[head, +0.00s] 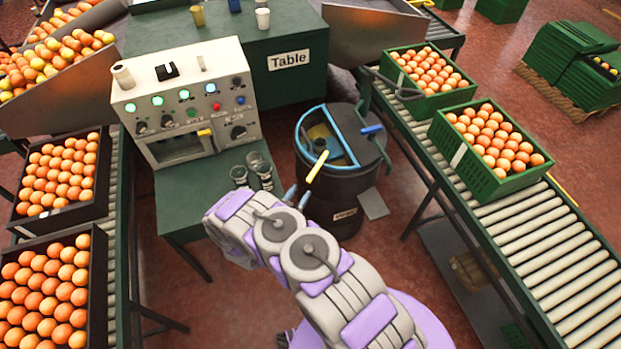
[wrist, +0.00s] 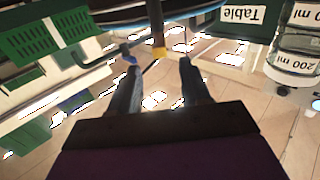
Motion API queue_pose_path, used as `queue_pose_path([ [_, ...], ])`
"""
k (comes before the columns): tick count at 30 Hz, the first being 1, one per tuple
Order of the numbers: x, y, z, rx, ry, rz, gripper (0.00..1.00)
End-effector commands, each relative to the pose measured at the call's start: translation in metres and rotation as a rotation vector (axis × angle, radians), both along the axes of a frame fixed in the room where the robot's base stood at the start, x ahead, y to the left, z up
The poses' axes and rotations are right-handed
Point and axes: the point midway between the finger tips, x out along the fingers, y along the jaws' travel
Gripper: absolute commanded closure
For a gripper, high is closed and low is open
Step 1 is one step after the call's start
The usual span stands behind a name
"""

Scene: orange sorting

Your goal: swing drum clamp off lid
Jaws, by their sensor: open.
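A dark drum (head: 335,193) stands on the floor right of the green bench. Its dark lid (head: 360,125) covers the right part of the top; a blue-rimmed opening lies at left. A lever with a yellow grip (head: 317,167) slopes over the drum's front edge, and a blue-gripped handle (head: 372,129) lies on the lid. I cannot tell which is the clamp. My gripper (head: 297,195) is open and empty, just front-left of the drum, below the yellow grip. The wrist view shows the yellow end (wrist: 158,52) beyond and between the fingertips (wrist: 160,75), apparently not touching.
Measuring beakers (head: 258,170) stand on the green bench, left of my gripper, beside a control panel (head: 190,105). A roller conveyor (head: 550,240) with green orange crates (head: 490,150) runs at right. Dark orange crates (head: 50,290) line the left. Red floor shows between drum and conveyor.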

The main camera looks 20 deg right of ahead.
Motion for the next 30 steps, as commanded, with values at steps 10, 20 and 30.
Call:
queue_pose_path([
  [10,0.043,-0.049,-0.001,0.0,-0.003,-0.004,0.53],
  [20,0.06,-0.066,0.0,-0.001,-0.001,0.0,0.53],
  [30,0.06,-0.066,0.001,-0.001,0.0,0.001,0.62],
])
